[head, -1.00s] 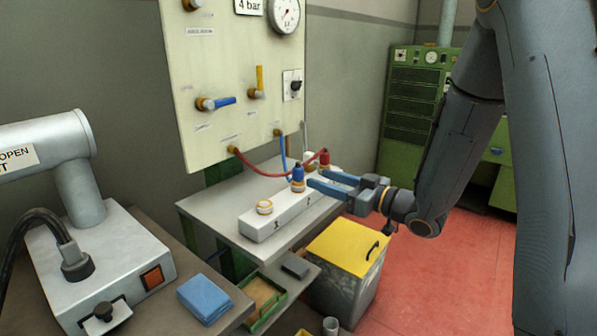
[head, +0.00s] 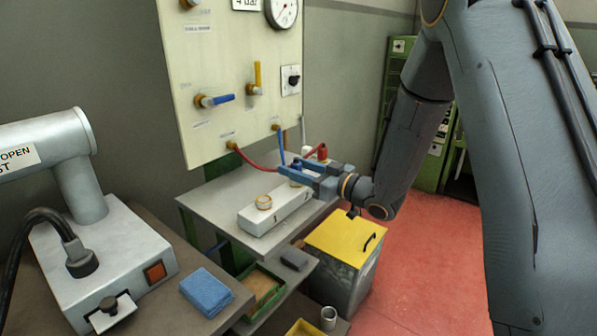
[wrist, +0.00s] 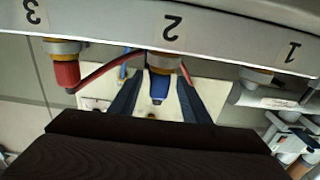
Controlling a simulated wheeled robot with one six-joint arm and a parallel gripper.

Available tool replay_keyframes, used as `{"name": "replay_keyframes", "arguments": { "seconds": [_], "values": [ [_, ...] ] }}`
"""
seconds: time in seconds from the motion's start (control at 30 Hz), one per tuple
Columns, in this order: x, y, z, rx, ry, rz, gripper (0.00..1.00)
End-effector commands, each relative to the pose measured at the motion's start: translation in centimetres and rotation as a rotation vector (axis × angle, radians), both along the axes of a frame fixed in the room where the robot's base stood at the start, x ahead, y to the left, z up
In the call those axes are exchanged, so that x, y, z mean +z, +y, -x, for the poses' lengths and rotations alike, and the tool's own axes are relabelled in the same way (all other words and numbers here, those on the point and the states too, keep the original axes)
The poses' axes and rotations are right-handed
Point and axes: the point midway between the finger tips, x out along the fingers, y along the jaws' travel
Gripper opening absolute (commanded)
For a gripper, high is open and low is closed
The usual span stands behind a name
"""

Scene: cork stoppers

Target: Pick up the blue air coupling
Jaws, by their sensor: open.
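The blue air coupling (wrist: 159,86) sits on the brass socket labelled 2 on the pale block (wrist: 215,42), a blue hose behind it. My gripper (wrist: 163,80) is open, with one dark blue finger on each side of the coupling. Narrow gaps show between fingers and coupling in the wrist view, so I see no grip on it. In the head view my gripper (head: 291,169) reaches over the block (head: 280,212) from the right. It hides most of the coupling there.
A red coupling (wrist: 66,72) with a red hose sits at socket 3, beside the left finger. Socket 1 (head: 264,202) holds only a brass fitting. The panel (head: 218,60) with valves stands behind the grey bench (head: 215,205). A yellow-lidded bin (head: 343,236) stands below my wrist.

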Motion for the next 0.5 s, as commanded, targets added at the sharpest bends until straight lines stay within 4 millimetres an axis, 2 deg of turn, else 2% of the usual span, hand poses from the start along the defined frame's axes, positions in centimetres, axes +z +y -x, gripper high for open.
{"name": "replay_keyframes", "arguments": {
  "seconds": [0.03, 0.27, 0.5],
  "values": [
    [0.00, -0.01, 0.01, 0.000, 0.000, 0.000, 0.40],
    [0.00, -0.02, 0.02, 0.000, 0.000, 0.000, 0.01],
    [0.04, -0.04, 0.02, 0.000, 0.000, 0.000, 0.00]
  ]
}}
